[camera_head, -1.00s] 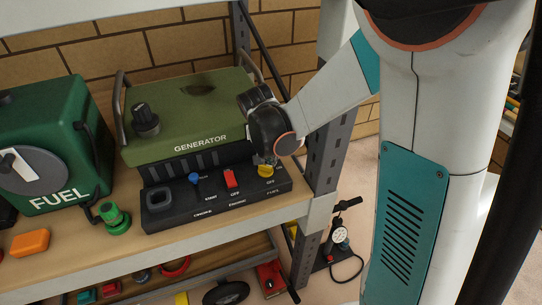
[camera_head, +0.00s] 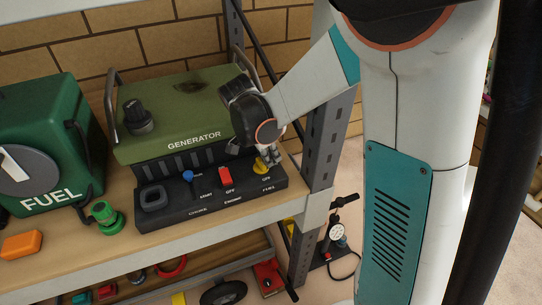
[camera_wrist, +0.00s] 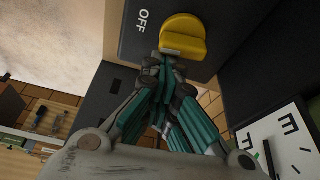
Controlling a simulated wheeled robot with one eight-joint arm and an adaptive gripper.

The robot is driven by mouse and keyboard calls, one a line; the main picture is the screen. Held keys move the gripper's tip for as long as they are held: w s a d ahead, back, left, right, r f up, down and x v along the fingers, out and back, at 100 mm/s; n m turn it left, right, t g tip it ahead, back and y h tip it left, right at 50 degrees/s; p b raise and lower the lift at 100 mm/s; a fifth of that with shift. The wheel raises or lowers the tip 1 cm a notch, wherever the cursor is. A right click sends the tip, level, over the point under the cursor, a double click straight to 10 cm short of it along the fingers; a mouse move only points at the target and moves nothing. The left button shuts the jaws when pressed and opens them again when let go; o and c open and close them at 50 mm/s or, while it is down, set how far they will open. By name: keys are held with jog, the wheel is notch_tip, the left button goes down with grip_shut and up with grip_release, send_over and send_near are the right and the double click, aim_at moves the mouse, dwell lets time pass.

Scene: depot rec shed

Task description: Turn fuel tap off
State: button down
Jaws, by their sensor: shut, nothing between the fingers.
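The fuel tap is a yellow knob (camera_head: 261,165) at the right end of the generator's black control panel (camera_head: 180,209), above the FUEL label, with an OFF mark beside it. In the wrist view the yellow tap (camera_wrist: 186,36) fills the top centre, with OFF printed to its left. My gripper (camera_head: 271,156) is at the right rear side of the tap in the head view. In the wrist view my gripper's fingertips (camera_wrist: 171,58) are together right at the tap's near edge, empty. I cannot tell whether they touch it. The tap's underside is hidden.
The green generator (camera_head: 180,125) is behind. A shelf upright (camera_head: 322,150) stands close on the right. A green fuel can (camera_head: 50,140) is at left.

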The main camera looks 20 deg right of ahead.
jog(key=shift+s+d, duration=0.1)
jog(key=shift+d, duration=0.05)
dwell(0.7)
jog(key=shift+s+d, duration=0.25)
jog(key=shift+d, duration=0.35)
